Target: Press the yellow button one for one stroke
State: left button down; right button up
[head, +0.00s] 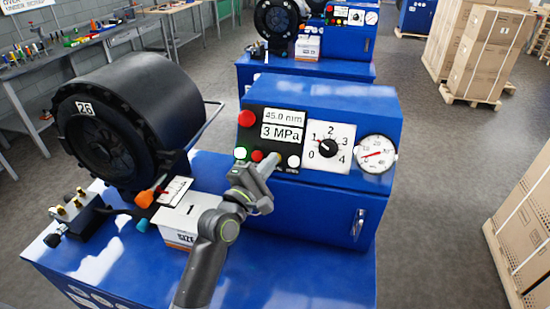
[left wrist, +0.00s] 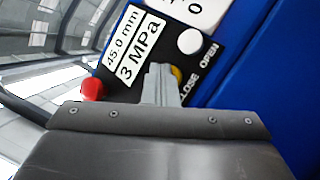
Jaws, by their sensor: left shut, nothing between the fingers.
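The yellow button (left wrist: 176,73) shows in the left wrist view, partly hidden behind my fingertips, on the black panel near the "CLOSE" lettering. In the head view my gripper covers its place on the panel. My left gripper (head: 273,160) is shut and empty, its tips at the lower row of buttons. It also shows in the left wrist view (left wrist: 160,78), its tips over or right beside the yellow button. I cannot tell whether they touch it. A white button (head: 293,161) sits just right of the tips and a red button (head: 257,155) just left. My right gripper is not in view.
The blue machine (head: 345,95) carries displays reading 45.0 mm and 3 MPa, a large red button (head: 246,118), a dial (head: 327,147) and a gauge (head: 376,153). A black crimper head (head: 150,100) stands left. A white box (head: 185,222) lies beside my forearm.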

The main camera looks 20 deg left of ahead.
pick_arm(q)
jog(key=shift+s+r+p, duration=0.4)
jog(key=shift+s+p, duration=0.05)
jog(key=shift+s, duration=0.2)
jog(key=s+r+p, duration=0.1)
jog(key=s+p, duration=0.1)
jog(key=s+r+p, duration=0.1)
jog(key=s, duration=0.1)
jog(key=shift+d+r, duration=0.15)
jog(key=shift+r, duration=0.2)
dwell(0.9)
